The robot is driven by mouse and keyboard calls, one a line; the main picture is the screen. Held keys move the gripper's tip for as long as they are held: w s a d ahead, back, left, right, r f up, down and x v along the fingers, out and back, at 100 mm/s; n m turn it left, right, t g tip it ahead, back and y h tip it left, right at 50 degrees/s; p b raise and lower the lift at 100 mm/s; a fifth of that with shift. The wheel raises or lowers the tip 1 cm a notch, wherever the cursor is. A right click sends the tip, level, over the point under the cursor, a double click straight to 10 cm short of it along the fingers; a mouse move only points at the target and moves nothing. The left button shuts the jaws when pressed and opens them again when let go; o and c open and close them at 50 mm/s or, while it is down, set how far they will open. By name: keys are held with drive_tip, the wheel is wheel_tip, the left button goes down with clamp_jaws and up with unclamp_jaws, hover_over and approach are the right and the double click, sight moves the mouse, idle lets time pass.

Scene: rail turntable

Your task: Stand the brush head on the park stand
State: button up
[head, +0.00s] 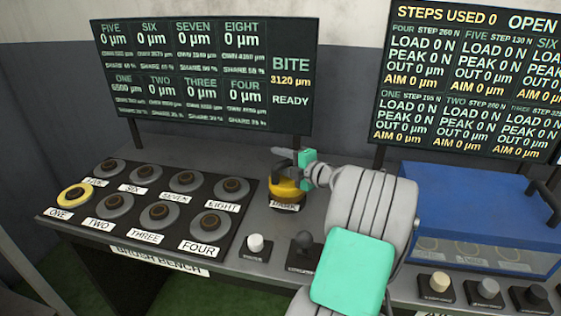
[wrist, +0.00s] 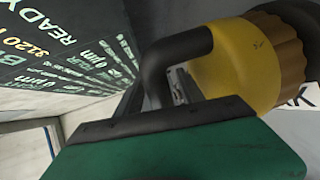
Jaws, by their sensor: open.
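The yellow brush head (head: 285,187), with a dark curved handle on it, sits at the park stand (head: 287,208) in the middle of the bench. In the wrist view the yellow body (wrist: 225,70) fills the upper right, with a ribbed tan band and a dark base beyond it. A label ending in "RK" shows beside that base. My gripper (head: 291,161) is open at the handle, just above the yellow body. In the wrist view its green and black finger (wrist: 170,135) lies close to the handle. I cannot tell whether they touch. The stand is mostly hidden by the brush head.
The brush bench (head: 140,250) at left holds several round stations, ONE with a yellow ring (head: 74,195). A white knob (head: 255,243) and a dark knob (head: 303,242) stand at the front. A blue case (head: 480,215) stands at right. Screens stand behind; one reads BITE 3120 µm, READY.

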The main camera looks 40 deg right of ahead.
drive_tip(key=shift+s+r, duration=0.1)
drive_tip(key=shift+r, duration=0.05)
drive_tip(key=a+b+v, duration=0.1)
drive_tip(key=b+v, duration=0.1)
drive_tip(key=v, duration=0.9)
drive_tip(key=shift+s+d, duration=0.4)
drive_tip(key=shift+d, duration=0.05)
drive_tip(key=shift+r, duration=0.1)
